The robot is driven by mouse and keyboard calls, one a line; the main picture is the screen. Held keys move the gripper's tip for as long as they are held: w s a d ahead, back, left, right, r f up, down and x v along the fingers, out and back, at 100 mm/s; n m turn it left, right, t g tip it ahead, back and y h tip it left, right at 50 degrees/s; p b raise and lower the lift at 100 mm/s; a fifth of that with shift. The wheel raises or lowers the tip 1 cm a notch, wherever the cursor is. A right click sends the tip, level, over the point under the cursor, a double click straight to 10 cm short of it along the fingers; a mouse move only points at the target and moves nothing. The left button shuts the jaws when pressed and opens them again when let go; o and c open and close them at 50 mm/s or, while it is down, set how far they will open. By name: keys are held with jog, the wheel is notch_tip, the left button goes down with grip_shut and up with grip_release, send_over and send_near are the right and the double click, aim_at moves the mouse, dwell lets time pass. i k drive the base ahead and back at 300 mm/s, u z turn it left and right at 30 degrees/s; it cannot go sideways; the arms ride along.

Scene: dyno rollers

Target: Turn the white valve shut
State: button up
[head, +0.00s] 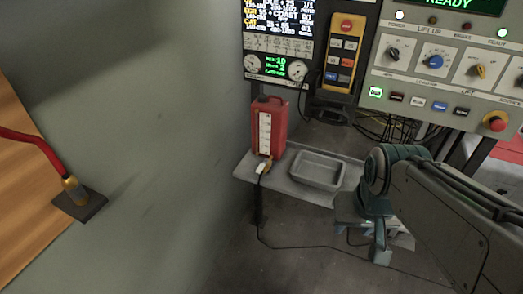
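A small white valve handle (261,168) sits by a brass-coloured fitting at the foot of a red canister (269,124). The canister has a white scale strip on its front and stands upright on a grey shelf (246,172). A dark hose or cable runs down from the fitting to the floor. My gripper (379,252) hangs at the end of my arm, right of and lower in the picture than the valve. It is clear of the valve. I cannot make out the gap between its fingers.
A grey tray (318,170) lies on the shelf between the canister and my arm. A control panel (440,75) with knobs and buttons stands above at the right. A yellow pendant (342,50) hangs beside it. A grey wall (140,130) fills the left.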

aim_at(263, 166)
jog(key=u, duration=0.75)
jog(key=i, duration=0.85)
jog(key=z, duration=0.7)
